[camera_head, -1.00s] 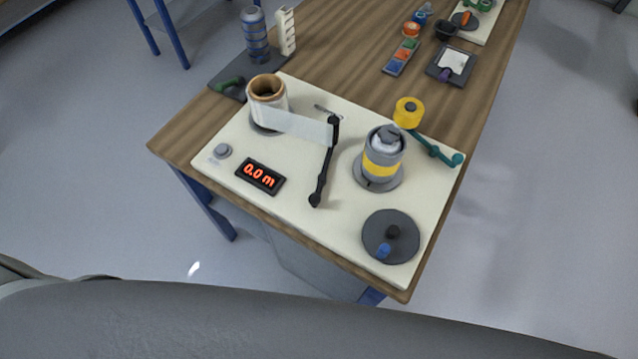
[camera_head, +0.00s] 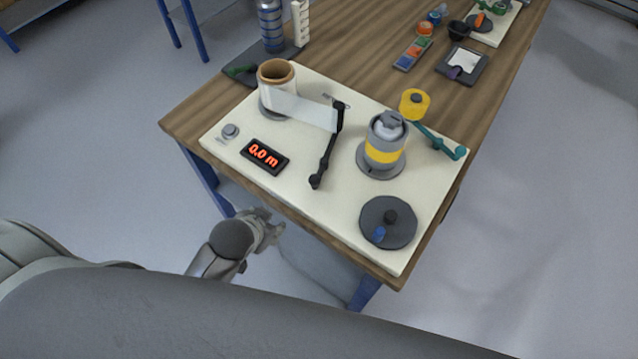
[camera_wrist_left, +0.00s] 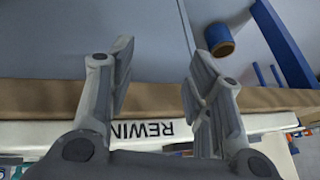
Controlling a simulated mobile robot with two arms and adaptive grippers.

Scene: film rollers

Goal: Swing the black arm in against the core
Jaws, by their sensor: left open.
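The black arm (camera_head: 327,150) stands on the cream board (camera_head: 300,189), running from a pivot near the front to an upright roller at its far end. A clear film strip (camera_head: 300,109) stretches from the film roll (camera_head: 277,80) to that roller. The core (camera_head: 384,146), grey with a yellow band, stands to the right, with a clear gap between it and the arm. My left gripper (camera_head: 274,228) is open and empty, in front of the table's front edge. In the left wrist view its two fingers (camera_wrist_left: 155,85) are spread beside the table edge. My right gripper is not in view.
A display reading 0.0 m (camera_head: 265,156) and a grey button (camera_head: 230,131) are at the board's left. A dark disc with a blue knob (camera_head: 388,222) is at front right. A teal arm with a yellow roller (camera_head: 415,104) stands behind the core.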

